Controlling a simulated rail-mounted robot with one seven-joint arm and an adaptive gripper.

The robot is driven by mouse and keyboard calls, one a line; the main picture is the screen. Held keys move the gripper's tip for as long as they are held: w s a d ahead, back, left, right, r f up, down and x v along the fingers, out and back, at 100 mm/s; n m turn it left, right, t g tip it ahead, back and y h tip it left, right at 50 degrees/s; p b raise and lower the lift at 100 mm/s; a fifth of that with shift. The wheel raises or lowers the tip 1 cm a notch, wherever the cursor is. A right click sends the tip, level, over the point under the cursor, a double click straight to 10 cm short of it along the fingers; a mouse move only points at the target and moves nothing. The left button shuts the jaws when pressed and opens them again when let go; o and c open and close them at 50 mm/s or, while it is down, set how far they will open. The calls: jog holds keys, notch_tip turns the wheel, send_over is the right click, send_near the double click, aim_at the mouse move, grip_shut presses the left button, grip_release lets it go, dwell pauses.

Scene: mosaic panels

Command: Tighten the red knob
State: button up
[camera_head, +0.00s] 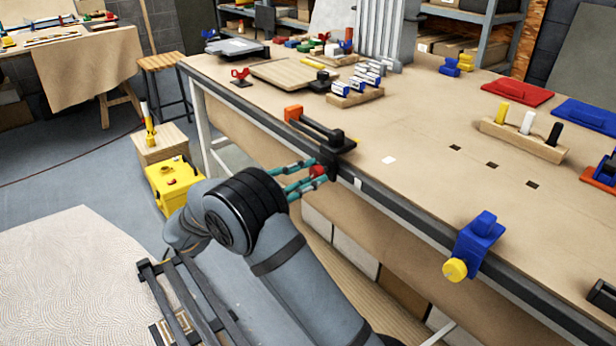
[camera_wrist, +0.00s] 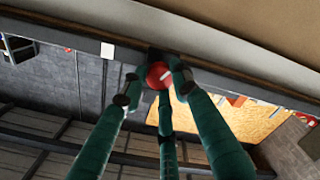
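The red knob (camera_head: 317,171) is on the front of a black clamp (camera_head: 337,146) at the near edge of the workbench (camera_head: 420,130). In the wrist view the red knob (camera_wrist: 158,75) sits between the teal fingers of my gripper (camera_wrist: 157,82). The fingertips close around it from the left, the right and below, and appear to touch it. In the head view my gripper (camera_head: 310,178) reaches the knob from the left, below the bench top. The fingers partly hide the knob.
A blue clamp (camera_head: 480,235) with a yellow knob (camera_head: 455,269) is on the same bench edge to the right. A yellow box (camera_head: 175,182) stands on the floor at left.

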jog(key=o, duration=0.4)
jog(key=v, duration=1.2)
jog(key=x, duration=1.2)
